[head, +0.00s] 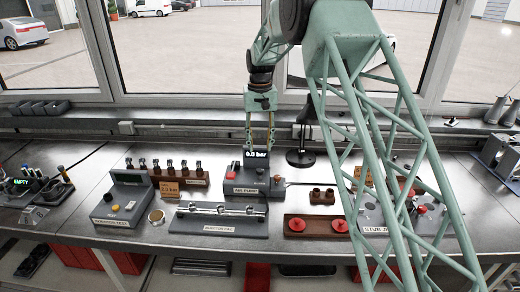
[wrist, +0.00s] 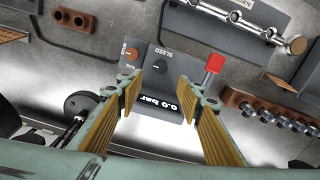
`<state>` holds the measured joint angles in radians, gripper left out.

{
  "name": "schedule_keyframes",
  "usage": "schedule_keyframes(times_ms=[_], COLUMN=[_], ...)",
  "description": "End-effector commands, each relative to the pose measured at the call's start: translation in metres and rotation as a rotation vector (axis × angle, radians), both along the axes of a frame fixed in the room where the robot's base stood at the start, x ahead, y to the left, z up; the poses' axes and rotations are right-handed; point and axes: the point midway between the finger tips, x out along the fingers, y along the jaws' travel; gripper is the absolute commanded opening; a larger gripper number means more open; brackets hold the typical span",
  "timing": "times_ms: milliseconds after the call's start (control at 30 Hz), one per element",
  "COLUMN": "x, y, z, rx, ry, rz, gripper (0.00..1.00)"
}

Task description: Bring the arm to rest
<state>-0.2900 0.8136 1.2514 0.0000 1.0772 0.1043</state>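My gripper (head: 261,144) points down just above and behind the air pump (head: 246,189), whose display reads 0.0 bar. In the wrist view my gripper (wrist: 158,82) has its two yellow-padded fingers spread apart. Nothing is held between them. The pump (wrist: 158,75) shows below and between the fingers, with its bleed knob, another knob and a red part. I cannot tell whether the fingers touch it.
The steel bench (head: 150,262) is crowded. A labelled grey fixture with a metal rail (head: 218,211) lies in front of the pump. A grey tester (head: 121,205) stands left, a brown tray with red knobs (head: 316,227) right. A black lamp (head: 300,156) stands behind, near the window.

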Motion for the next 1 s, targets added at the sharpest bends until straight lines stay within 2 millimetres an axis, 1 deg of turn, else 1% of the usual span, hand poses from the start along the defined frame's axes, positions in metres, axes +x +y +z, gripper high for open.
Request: schedule_keyframes(times_ms=[467,567,767,1000], x=[0.0,-0.001,-0.01,-0.03], y=[0.0,-0.001,-0.011,-0.031], z=[0.002,0.005,0.021,0.054], rx=[0.0,0.001,0.003,0.008], ry=[-0.001,-0.003,-0.011,-0.029], rz=[0.0,-0.001,-0.006,-0.015], gripper=[0.34,0.34,0.34,0.34])
